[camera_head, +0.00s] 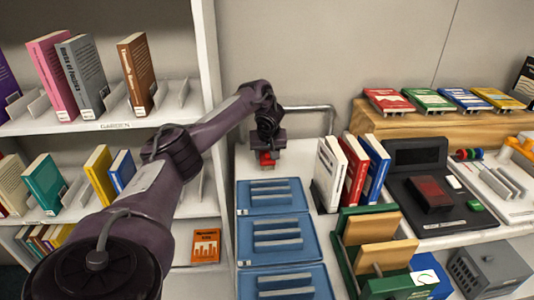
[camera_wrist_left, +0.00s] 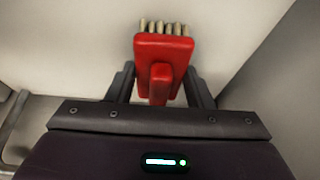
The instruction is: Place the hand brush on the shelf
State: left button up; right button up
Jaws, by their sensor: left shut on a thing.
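The hand brush (camera_wrist_left: 163,47) is red with pale bristle tufts along its far edge in the left wrist view. My left gripper (camera_wrist_left: 160,82) is shut on it, with a dark finger on each side of its red handle. In the head view my left gripper (camera_head: 267,150) is at the back end of the counter, and a small red part of the brush (camera_head: 266,158) shows below it. Whether the brush touches the counter cannot be told. A white shelf unit (camera_head: 212,110) with books stands at the left, partly hidden behind my left arm. My right gripper is not in view.
Upright books (camera_head: 329,174) and a dark device (camera_head: 428,186) stand to the right. A metal rail (camera_head: 332,121) is behind. The shelf boards hold books and dividers with gaps between.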

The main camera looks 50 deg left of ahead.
pick_arm(q)
jog(key=o, duration=0.9)
jog(key=shift+f, duration=0.1)
jog(key=shift+o, duration=0.2)
